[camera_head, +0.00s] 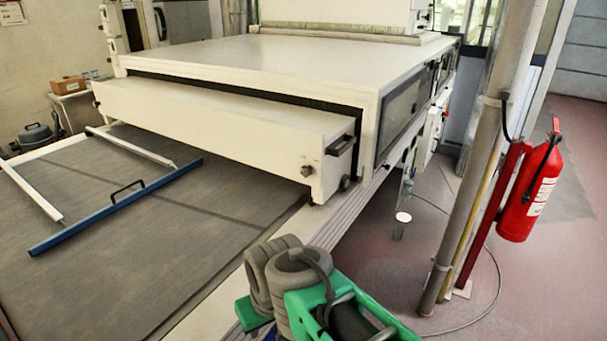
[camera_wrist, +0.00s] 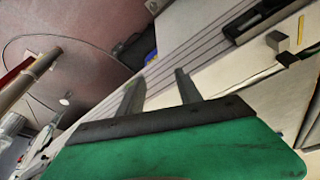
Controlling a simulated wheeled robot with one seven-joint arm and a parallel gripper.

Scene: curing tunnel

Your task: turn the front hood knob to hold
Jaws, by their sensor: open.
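The front hood knob (camera_head: 306,170) is a small dark knob on the right part of the long white front hood (camera_head: 220,125), left of a black handle (camera_head: 340,145). Its pointer setting is too small to read. My gripper (camera_wrist: 160,86) shows in the wrist view with two grey fingers apart and nothing between them. In the head view my grey and green arm is low in the middle, below and apart from the knob, and the fingertips cannot be made out. A small grey block (camera_wrist: 278,41) at the wrist view's upper right may be the knob; I cannot tell.
A blue-edged frame (camera_head: 120,205) with a handle lies over the grey belt (camera_head: 150,250) at left. A ribbed pale edge rail (camera_head: 345,222) runs beside the hood. A metal post (camera_head: 480,150) and red extinguisher (camera_head: 530,190) stand at right. Red floor lies between.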

